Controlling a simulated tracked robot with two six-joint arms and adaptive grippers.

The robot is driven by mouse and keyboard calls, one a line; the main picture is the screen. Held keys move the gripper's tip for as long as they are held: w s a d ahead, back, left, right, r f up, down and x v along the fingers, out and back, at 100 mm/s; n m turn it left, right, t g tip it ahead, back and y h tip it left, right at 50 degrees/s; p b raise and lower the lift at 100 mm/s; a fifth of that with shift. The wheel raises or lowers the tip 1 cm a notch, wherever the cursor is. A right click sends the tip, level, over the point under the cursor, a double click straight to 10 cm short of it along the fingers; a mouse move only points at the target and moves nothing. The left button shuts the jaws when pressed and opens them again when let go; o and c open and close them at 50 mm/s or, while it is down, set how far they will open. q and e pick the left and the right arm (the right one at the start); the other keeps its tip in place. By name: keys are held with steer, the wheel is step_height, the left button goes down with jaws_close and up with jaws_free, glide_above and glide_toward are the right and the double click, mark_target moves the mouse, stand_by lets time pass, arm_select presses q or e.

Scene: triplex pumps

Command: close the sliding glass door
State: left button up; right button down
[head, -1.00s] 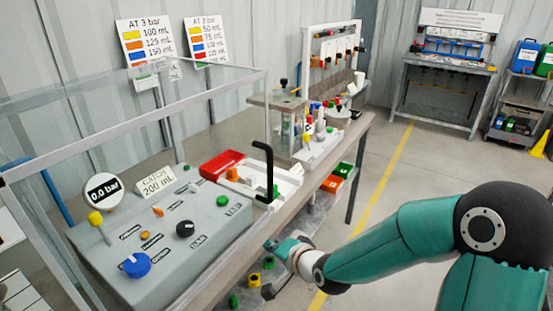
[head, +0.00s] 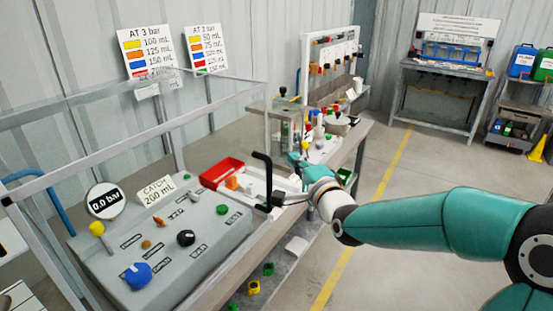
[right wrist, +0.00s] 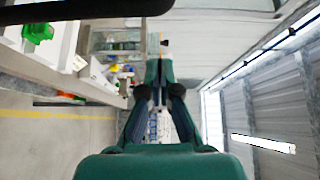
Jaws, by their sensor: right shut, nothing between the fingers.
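The glass door belongs to the clear-walled enclosure with grey metal framing (head: 110,158) around the grey console. Its black bracket-shaped handle (head: 263,172) stands upright at the enclosure's right side. My right gripper (head: 304,158) is right of the handle in the head view, with its fingers pointing away along the bench. In the right wrist view its fingers (right wrist: 160,66) are together and empty. A black bar, probably the handle (right wrist: 85,12), crosses the top left there, very near the camera. I cannot tell whether it touches my gripper or wrist. My left gripper does not show.
The console (head: 165,250) carries knobs and a 0.0 bar gauge (head: 105,200). The floor (head: 400,270) right of the bench is open.

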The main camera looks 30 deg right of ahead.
steer(key=a, duration=0.1)
steer(key=w+a+p, duration=0.1)
steer(key=a+p, duration=0.1)
steer(key=shift+w+a, duration=0.25)
steer(key=shift+a, duration=0.05)
